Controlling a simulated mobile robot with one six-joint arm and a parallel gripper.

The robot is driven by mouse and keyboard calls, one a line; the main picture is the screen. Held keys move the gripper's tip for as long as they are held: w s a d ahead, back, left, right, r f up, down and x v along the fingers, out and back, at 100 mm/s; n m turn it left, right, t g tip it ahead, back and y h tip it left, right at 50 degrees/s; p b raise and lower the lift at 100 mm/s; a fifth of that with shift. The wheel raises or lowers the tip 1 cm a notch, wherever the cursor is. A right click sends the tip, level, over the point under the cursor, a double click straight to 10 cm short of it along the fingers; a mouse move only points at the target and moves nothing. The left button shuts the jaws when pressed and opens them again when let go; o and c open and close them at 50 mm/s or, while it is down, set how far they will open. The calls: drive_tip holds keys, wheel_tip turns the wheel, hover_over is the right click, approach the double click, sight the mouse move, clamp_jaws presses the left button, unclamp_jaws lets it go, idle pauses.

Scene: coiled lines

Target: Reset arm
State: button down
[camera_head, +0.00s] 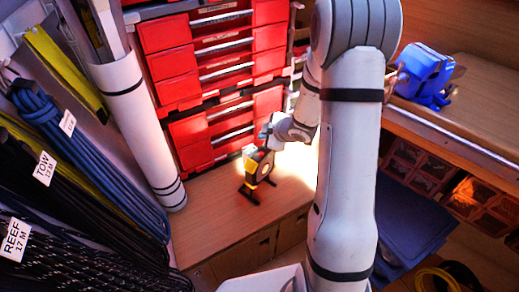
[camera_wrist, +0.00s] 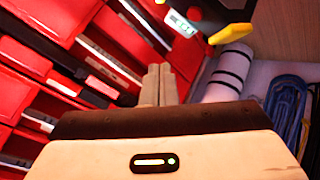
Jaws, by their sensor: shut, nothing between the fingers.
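My gripper (camera_wrist: 160,72) shows in the wrist view with its two grey fingers together and nothing between them. In the head view my arm rises at the right of centre and bends down to my gripper (camera_head: 266,131), which hangs in front of the red drawers (camera_head: 203,71). A small yellow and black device (camera_head: 257,167) stands on the wooden bench top just below my gripper. Part of a yellow and black thing (camera_wrist: 230,34), probably this device, shows at the top of the wrist view. I cannot tell from the views how wide the gap to it is.
Coiled ropes hang at the left, blue (camera_head: 48,112) and black, with tags reading TOW and REEF. A white tube (camera_head: 133,120) stands beside the drawers. A blue vise (camera_head: 425,75) sits on the right bench. The wooden bench top (camera_head: 215,222) is mostly clear.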

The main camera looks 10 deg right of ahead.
idle(0.4)
drive_tip(key=s+d+r+m+g+h, duration=0.1)
drive_tip(key=s+d+r+m+h, duration=0.3)
drive_tip(key=r, duration=0.3)
drive_tip(key=s+d+r+m+h, duration=0.1)
drive_tip(key=s+r+m+h, duration=0.1)
drive_tip(key=s+r+m, duration=0.4)
drive_tip(key=s+a+r+m+g, duration=0.2)
drive_tip(key=s+a+r, duration=0.1)
drive_tip(key=s, duration=0.5)
drive_tip(key=s+a+r+m+g+y, duration=0.1)
drive_tip(key=s+a+r+m+g, duration=0.1)
drive_tip(key=s, duration=0.7)
drive_tip(key=shift+a+r+m+y+p, duration=0.3)
drive_tip(key=shift+a+r+m+p, duration=0.15)
drive_tip(key=shift+a+r+m, duration=0.1)
